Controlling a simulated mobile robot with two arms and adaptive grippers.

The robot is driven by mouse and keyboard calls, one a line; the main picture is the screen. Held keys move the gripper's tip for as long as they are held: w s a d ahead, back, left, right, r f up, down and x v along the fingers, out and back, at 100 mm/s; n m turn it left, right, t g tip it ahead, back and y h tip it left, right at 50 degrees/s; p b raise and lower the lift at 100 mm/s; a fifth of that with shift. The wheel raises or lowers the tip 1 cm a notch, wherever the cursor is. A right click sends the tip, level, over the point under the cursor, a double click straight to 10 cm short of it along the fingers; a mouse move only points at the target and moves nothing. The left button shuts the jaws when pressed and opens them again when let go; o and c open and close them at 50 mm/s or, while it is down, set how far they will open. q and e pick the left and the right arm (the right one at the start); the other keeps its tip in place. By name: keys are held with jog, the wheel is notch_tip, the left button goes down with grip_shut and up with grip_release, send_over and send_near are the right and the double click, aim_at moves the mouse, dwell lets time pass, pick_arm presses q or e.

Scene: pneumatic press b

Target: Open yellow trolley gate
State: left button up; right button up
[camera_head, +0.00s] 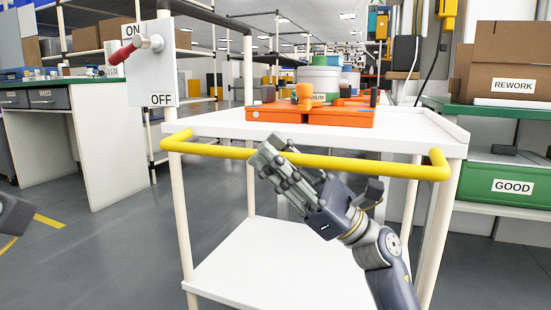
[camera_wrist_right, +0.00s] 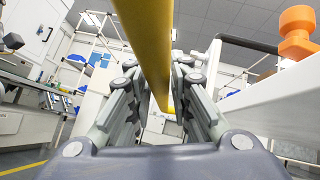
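The yellow trolley gate (camera_head: 330,163) is a bar across the near side of the white trolley (camera_head: 410,133), with bent ends at both posts. It spans the front and looks closed. My right gripper (camera_head: 270,158) is at the middle of the bar, its fingers pointing up and left. In the right wrist view, the yellow bar (camera_wrist_right: 146,45) runs between the two spread fingers (camera_wrist_right: 158,85). A gap shows beside the bar, so the fingers look open around it. Contact is unclear. Only a dark part of my left arm shows at the left edge; its fingers are out of view.
Orange trays (camera_head: 320,116) with parts stand on the trolley top. A white ON/OFF panel (camera_head: 152,75) with a red-handled lever is at the left post. Shelves with cardboard boxes (camera_head: 508,60) and a green GOOD bin (camera_head: 512,184) stand right. Open floor lies left.

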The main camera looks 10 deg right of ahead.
jog(key=shift+o, duration=0.8)
jog(key=shift+d+f, duration=0.1)
jog(key=v, duration=0.7)
jog(key=shift+d, duration=0.1)
